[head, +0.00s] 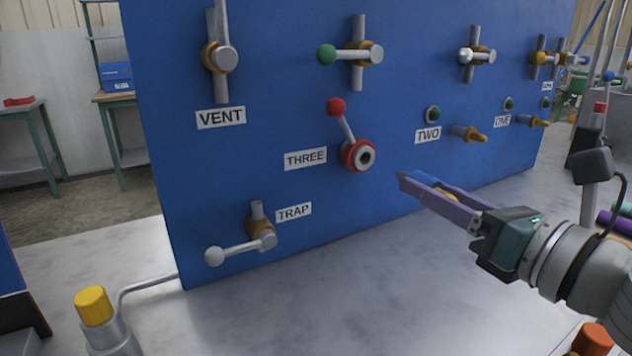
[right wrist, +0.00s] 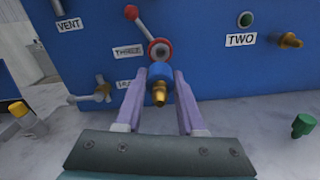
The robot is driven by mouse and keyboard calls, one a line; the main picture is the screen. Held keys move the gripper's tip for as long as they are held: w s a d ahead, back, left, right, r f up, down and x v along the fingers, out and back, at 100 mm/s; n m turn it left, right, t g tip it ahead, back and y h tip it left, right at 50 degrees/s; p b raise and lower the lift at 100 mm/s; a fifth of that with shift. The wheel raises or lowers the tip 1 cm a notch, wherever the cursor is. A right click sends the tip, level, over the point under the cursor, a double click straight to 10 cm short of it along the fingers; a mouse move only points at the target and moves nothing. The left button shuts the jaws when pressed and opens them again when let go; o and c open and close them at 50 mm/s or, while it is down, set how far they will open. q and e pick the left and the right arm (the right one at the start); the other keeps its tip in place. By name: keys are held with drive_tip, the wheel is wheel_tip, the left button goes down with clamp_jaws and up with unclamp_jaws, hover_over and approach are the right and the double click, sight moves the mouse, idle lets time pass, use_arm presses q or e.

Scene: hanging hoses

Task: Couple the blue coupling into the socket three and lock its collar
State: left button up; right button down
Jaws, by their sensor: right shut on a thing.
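Socket three (head: 366,157) is a grey ring with a red collar on the blue panel, right of the THREE label (head: 305,158). A lever with a red ball (head: 336,106) rises up and left from it. My right gripper (head: 408,180) is shut on the blue coupling (right wrist: 159,70), right of the socket in the head view and apart from the panel. In the right wrist view the coupling sits between the purple fingers, its brass end (right wrist: 160,93) toward the camera, just below the socket (right wrist: 159,50). The fingers mostly hide the coupling in the head view. My left gripper is out of view.
The panel also carries a vent valve (head: 221,57), a trap valve (head: 262,240) with a white-knobbed handle, and a brass fitting (head: 468,133) at TWO. A yellow-capped fitting (head: 93,306) stands front left. The grey bench top (head: 350,290) below the panel is mostly clear.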

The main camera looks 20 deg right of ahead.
sight(399, 174)
drive_tip(key=shift+w, duration=0.15)
drive_tip(key=shift+s, duration=0.25)
drive_tip(key=shift+w+a, duration=0.2)
drive_tip(key=shift+w, duration=2.8)
drive_tip(key=shift+w+a+f+b, duration=0.15)
drive_tip(key=shift+w+b, duration=0.25)
drive_tip(key=shift+w, duration=1.3)
idle(1.1)
drive_tip(key=shift+c, duration=2.2)
unclamp_jaws()
drive_tip(key=shift+w, duration=0.1)
